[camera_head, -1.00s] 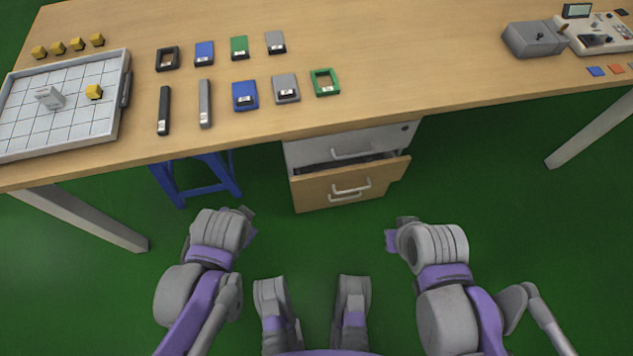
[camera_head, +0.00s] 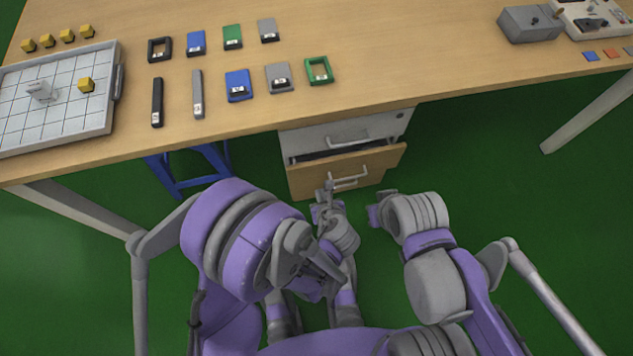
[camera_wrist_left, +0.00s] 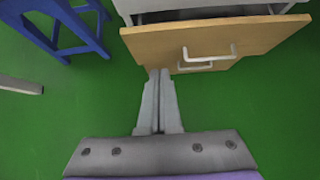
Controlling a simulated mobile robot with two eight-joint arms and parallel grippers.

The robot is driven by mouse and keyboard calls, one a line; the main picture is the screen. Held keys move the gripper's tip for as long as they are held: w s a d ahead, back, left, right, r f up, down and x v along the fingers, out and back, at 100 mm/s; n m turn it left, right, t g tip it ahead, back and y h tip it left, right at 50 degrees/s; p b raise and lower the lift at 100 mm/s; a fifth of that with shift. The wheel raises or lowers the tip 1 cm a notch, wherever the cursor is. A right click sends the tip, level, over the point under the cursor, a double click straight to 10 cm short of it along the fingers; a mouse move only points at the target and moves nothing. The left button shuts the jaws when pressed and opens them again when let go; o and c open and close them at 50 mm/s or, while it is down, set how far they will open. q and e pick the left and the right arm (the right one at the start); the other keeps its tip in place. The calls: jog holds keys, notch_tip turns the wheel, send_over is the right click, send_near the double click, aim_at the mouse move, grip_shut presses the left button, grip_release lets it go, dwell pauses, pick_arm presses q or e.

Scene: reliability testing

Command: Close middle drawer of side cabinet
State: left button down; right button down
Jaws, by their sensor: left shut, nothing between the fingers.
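The side cabinet (camera_head: 312,138) stands under the table with a light grey top drawer. Its middle drawer (camera_head: 308,182) has a wooden front and is pulled out, with a dark gap above it. In the left wrist view the wooden front (camera_wrist_left: 150,47) fills the top, with a metal handle (camera_wrist_left: 222,57). My left gripper (camera_head: 327,188) is shut and empty, in front of the drawer, left of its handle. Its fingertips (camera_wrist_left: 160,72) appear at the front's lower edge; I cannot tell whether they touch.
The wooden table (camera_head: 440,60) spans above the cabinet, its front edge close over the drawers. A blue stool (camera_head: 190,180) stands left of the cabinet. A table leg (camera_head: 590,115) is at the right. Green floor (camera_head: 480,170) is free right of the cabinet.

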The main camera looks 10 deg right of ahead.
aim_at(311, 167)
pick_arm(q)
jog(key=shift+w+r+b+x, duration=0.3)
jog(key=shift+w+r+x, duration=0.05)
jog(key=shift+x, duration=1.6)
jog(key=shift+w+r+b+x, duration=0.35)
jog(key=shift+x, duration=1.65)
jog(key=shift+w+r+b+x, duration=0.3)
jog(key=shift+x, duration=1.65)
jog(key=shift+w, duration=0.1)
